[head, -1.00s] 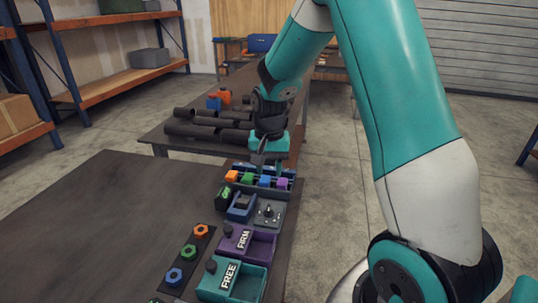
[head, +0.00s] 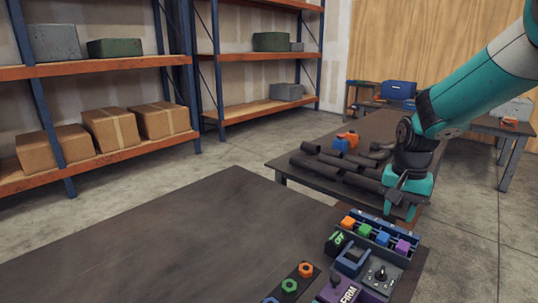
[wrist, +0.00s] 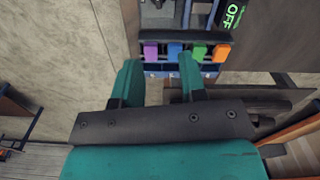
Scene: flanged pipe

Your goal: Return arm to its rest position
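My gripper (head: 398,212) hangs above the far end of the near table, at the back edge of a blue rack (head: 392,222). In the wrist view my gripper (wrist: 158,68) shows two teal fingers set apart with nothing between them. The rack holds an orange block (head: 348,223), a green block (head: 365,230), a blue block (head: 382,239) and a purple block (head: 402,246). In the wrist view these blocks lie beyond the fingertips. My upper arm is partly out of the head view at the right.
Dark pipes (head: 345,170) and an orange and blue part (head: 345,140) lie on the far table (head: 285,168). Near the rack are a switch panel (head: 380,276), a purple tray (head: 345,290) and a strip with coloured nuts (head: 290,286). The near table's left side (head: 170,245) is clear.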

